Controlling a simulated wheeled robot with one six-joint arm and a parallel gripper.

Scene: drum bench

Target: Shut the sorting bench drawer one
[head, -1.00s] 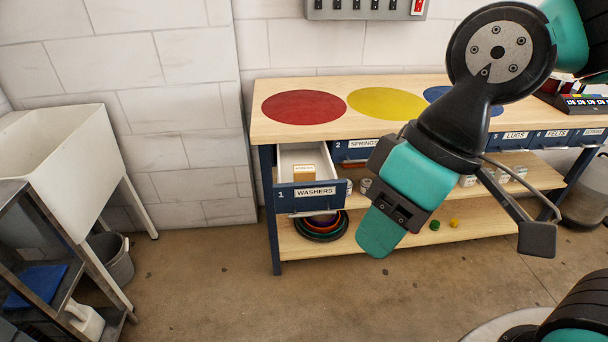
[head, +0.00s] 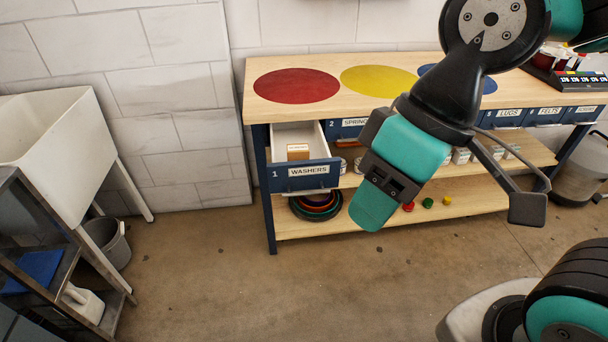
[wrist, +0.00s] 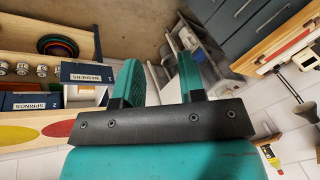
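Drawer one (head: 306,178), with a blue front labelled "1 WASHERS", stands pulled out from the left end of the sorting bench (head: 330,111). Its pale inside shows, with a small brown box (head: 298,152) in it. My gripper (head: 371,216) hangs right of the drawer front in the head view and looks apart from it; its fingers point down and left. In the wrist view, the drawer's blue front (wrist: 86,72) shows at the left, beyond my fingers. My two teal fingers (wrist: 160,76) stand apart with nothing between them.
The springs drawer (head: 347,128) beside it looks shut. Nested bowls (head: 315,206) sit on the shelf below. A white sink (head: 62,150), a grey bin (head: 108,242) and a metal rack (head: 85,262) stand left. The floor (head: 210,265) before the bench is clear.

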